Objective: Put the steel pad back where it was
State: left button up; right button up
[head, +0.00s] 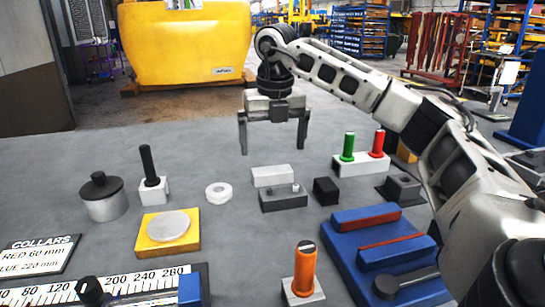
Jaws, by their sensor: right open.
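My right gripper (272,149) reaches in from the right. Its two fingers point down, wide apart, with nothing between them. In the picture it is just above and behind a pale grey block (272,176) at the middle of the table. This block adjoins a darker grey block (284,201) with small studs on top. A round grey metal disc (168,225) lies flat on a yellow square plate (152,244) at the left. I cannot tell for sure which of these pieces is the steel pad. My left gripper is not in view.
A white ring (218,193) and black cube (326,191) flank the grey blocks. A lidded metal pot (103,198), black-handled peg (150,172), green peg (348,146), red peg (377,142) and orange peg (305,268) stand upright. A blue tray (350,262) lies front right.

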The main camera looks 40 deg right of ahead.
aim_at(274, 173)
jog(key=r, duration=0.5)
jog(key=shift+s+a+r, duration=0.2)
jog(key=shift+s+r, duration=0.1)
jog(key=shift+r, duration=0.05)
